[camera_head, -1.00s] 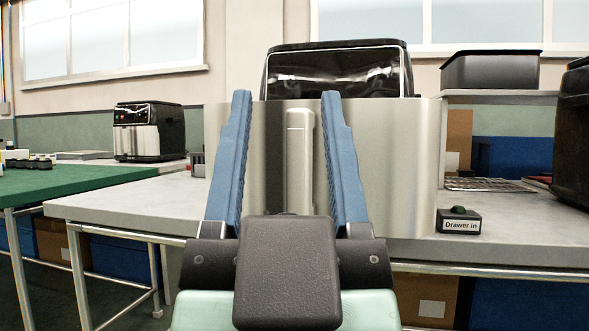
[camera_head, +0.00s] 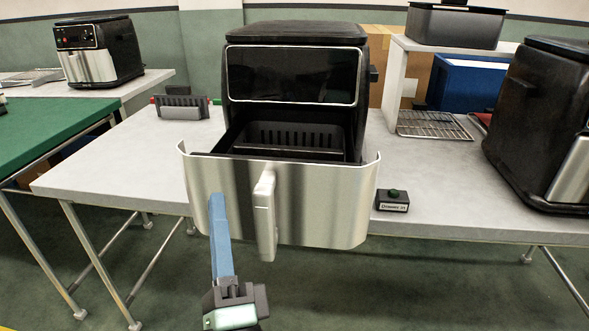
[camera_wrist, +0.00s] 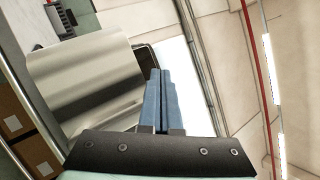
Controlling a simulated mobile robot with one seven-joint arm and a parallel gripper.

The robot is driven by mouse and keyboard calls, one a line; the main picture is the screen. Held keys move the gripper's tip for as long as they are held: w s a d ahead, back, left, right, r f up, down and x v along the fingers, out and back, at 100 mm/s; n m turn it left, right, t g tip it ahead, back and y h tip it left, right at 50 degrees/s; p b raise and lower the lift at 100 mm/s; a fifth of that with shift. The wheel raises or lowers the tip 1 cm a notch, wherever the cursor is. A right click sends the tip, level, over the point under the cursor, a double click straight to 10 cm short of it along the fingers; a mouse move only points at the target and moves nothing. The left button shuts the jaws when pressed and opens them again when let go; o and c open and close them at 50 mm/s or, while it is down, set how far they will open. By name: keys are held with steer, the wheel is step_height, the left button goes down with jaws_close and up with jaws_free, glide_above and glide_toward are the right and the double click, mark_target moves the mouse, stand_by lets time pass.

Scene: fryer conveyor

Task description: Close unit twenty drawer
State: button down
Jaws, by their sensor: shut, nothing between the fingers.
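A black air fryer (camera_head: 295,75) stands on the middle table with its drawer (camera_head: 320,205) pulled far out towards me. The drawer has a broad silver front, a pale upright handle (camera_head: 264,215) and a dark slotted basket inside. I see no unit number on it. My gripper (camera_head: 214,200) has its blue fingers shut together, with nothing between them. It is in front of the left part of the drawer front, left of the handle. I cannot tell whether it touches the panel. In the wrist view the shut fingers (camera_wrist: 160,75) point up beside the silver drawer front (camera_wrist: 80,85).
Another black fryer (camera_head: 540,120) stands at right near a wire rack (camera_head: 433,124). A third fryer (camera_head: 98,52) is at back left. The table left of the drawer is mostly clear.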

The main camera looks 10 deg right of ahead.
steer(key=s+d+f+m+g+h+p, duration=0.2)
steer(key=d+m+g+h+p, duration=0.15)
steer(key=m+p, duration=0.7)
steer(key=m+g+h+p, duration=0.3)
steer(key=m+h+p, duration=0.1)
steer(key=m+p, duration=0.35)
glide_toward(298, 211)
steer(key=shift+m, duration=0.3)
steer(key=p+x, duration=0.1)
steer(key=x, duration=0.6)
